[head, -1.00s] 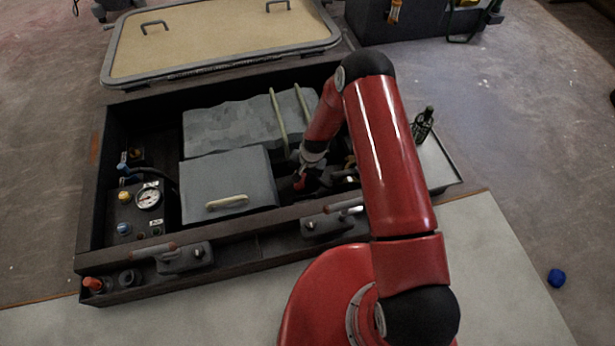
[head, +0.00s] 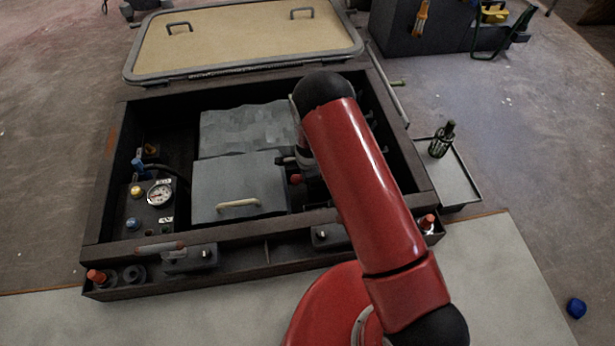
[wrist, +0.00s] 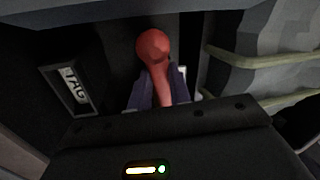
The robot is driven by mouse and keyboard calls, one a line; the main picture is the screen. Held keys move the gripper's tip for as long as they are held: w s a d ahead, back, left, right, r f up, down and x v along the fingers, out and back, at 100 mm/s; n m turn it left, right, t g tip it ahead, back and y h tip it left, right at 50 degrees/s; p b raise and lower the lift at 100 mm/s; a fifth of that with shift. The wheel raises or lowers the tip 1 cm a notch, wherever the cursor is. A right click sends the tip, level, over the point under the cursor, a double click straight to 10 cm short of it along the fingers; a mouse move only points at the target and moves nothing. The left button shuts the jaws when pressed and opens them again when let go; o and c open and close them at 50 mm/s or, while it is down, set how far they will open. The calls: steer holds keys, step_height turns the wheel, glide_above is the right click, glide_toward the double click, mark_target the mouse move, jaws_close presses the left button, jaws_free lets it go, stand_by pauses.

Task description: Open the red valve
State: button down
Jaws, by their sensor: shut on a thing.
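The red valve handle (wrist: 153,46) has a rounded knob and a narrowing lever in the wrist view. My gripper (wrist: 160,88) is shut on the lever, with one finger on each side and the knob standing out beyond them. In the head view a small red part, seemingly the handle (head: 297,179), shows beside the grey box, inside the dark open bay (head: 100,215). My arm hides most of the gripper and the valve body there.
A grey lidded box (head: 235,180) with a pale handle fills the bay's middle. A pressure gauge (head: 159,194) and coloured knobs are at its left. The raised hatch lid (head: 240,40) lies behind. A bottle (head: 441,139) stands on a side tray (head: 462,188). A label plate (wrist: 72,90) is near the gripper.

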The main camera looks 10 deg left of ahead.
steer(key=shift+w+a+m, duration=0.2)
steer(key=shift+w+m, duration=0.35)
steer(key=shift+m, duration=0.35)
steer(key=c, duration=1.3)
jaws_free()
steer(key=r, duration=0.2)
steer(key=s+r+p, duration=0.1)
steer(key=r, duration=0.4)
steer(key=shift+s+d+r, duration=0.2)
steer(key=shift+s+r, duration=0.05)
steer(key=shift+r, duration=0.1)
